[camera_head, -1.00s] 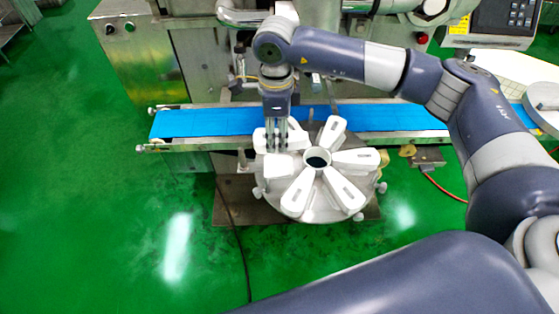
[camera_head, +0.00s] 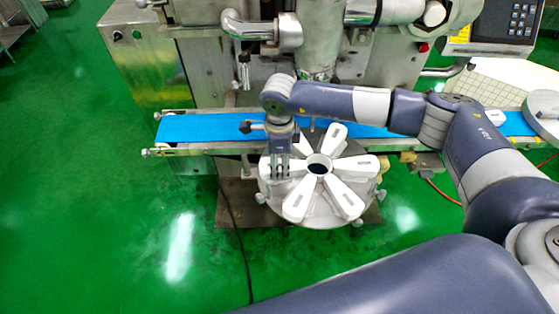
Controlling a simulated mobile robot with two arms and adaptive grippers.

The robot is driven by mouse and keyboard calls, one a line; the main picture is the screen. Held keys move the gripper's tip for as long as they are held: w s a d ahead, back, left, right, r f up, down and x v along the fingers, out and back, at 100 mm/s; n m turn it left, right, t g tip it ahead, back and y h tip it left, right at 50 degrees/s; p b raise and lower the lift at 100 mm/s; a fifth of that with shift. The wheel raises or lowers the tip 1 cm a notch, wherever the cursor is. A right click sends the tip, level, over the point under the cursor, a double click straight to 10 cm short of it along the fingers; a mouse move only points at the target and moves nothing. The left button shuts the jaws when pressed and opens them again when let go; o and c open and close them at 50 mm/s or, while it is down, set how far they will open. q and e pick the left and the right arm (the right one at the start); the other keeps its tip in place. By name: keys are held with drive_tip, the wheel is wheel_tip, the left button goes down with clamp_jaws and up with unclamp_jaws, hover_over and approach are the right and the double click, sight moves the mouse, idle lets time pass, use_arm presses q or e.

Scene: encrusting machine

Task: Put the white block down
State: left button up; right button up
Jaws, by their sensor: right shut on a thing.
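My right gripper (camera_head: 280,174) points down at the left side of a round metal plate (camera_head: 322,216) and is shut on a white block (camera_head: 298,167). The fingers cover part of this block. It sits low at the plate, and I cannot tell whether it touches the surface. Several other white blocks lie around the plate's hub (camera_head: 319,164) like spokes, such as one at the right (camera_head: 355,167), one at the lower right (camera_head: 345,198) and one at the lower left (camera_head: 299,199). My left gripper is out of view.
A blue conveyor belt (camera_head: 195,127) runs behind the plate, with the metal machine body (camera_head: 150,68) at its back. A vertical machine nozzle (camera_head: 318,50) stands above the belt. A control panel (camera_head: 505,20) is at the upper right. Green floor (camera_head: 90,220) is clear at the left.

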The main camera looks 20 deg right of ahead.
sight(279, 165)
drive_tip(key=o, duration=1.3)
drive_tip(key=shift+r, duration=0.1)
drive_tip(key=shift+r, duration=0.2)
wheel_tip(279, 165, up, 12)
drive_tip(key=b, duration=0.2)
drive_tip(key=shift+f, duration=0.15)
drive_tip(key=shift+f, duration=0.1)
